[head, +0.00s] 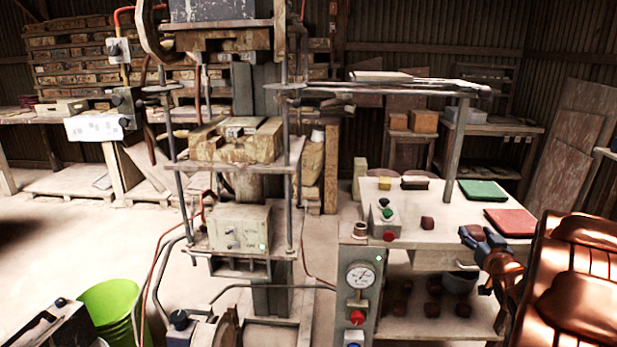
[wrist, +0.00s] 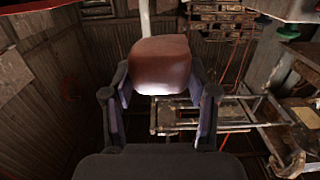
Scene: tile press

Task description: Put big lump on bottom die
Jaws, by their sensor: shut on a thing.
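My gripper (head: 482,238) is at the right in the head view, at the front right of the work table. It is shut on a reddish-brown lump (wrist: 160,60), which sits between the fingertips in the wrist view. The lump also shows at the end of the gripper in the head view (head: 469,233). The press stands left of centre, and a worn tan block that looks like the bottom die (head: 262,146) rests on its platform, well to the left of my gripper. The die's top is seen only at a slant.
The work table (head: 455,215) holds a small brown lump (head: 427,222), a green pad (head: 482,191), a red pad (head: 511,222) and a button box (head: 385,220). Several lumps lie on the shelf below.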

